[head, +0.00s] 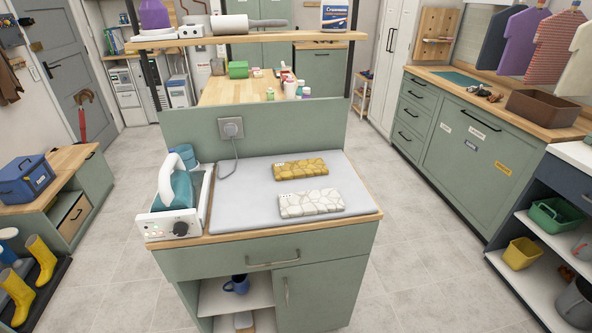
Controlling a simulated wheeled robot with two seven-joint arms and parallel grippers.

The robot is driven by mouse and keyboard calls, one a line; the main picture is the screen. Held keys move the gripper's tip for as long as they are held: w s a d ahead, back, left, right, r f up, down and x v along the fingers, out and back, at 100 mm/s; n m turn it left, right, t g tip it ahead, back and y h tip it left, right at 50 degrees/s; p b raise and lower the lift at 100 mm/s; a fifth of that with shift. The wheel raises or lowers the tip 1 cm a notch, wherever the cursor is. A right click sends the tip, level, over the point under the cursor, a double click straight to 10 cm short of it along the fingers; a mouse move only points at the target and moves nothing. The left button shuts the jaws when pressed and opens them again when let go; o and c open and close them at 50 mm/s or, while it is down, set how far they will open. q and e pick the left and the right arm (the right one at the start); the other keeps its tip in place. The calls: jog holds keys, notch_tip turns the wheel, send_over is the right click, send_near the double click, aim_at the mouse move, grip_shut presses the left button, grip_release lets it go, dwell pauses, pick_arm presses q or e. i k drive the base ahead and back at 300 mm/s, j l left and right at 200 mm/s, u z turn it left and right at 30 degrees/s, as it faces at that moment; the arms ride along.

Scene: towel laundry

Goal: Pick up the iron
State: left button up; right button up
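The iron (183,191) is teal with a white handle. It stands tilted up in its white dock (173,226), which has a dark knob on its front. The dock is at the left end of the island counter. Neither of my grippers shows in the head view.
A grey ironing pad (248,198) covers most of the counter, with a yellow folded towel (300,169) and a white patterned folded towel (311,203) on it. A wooden shelf (300,38) spans above the back. A cord runs to a wall socket (231,128). Floor around the island is clear.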

aim_at(176, 191)
jog(key=i+u, duration=0.35)
jog(key=i+l+u, duration=0.15)
jog(key=u, duration=0.25)
jog(key=i+l+u, duration=0.2)
jog(key=u, duration=0.15)
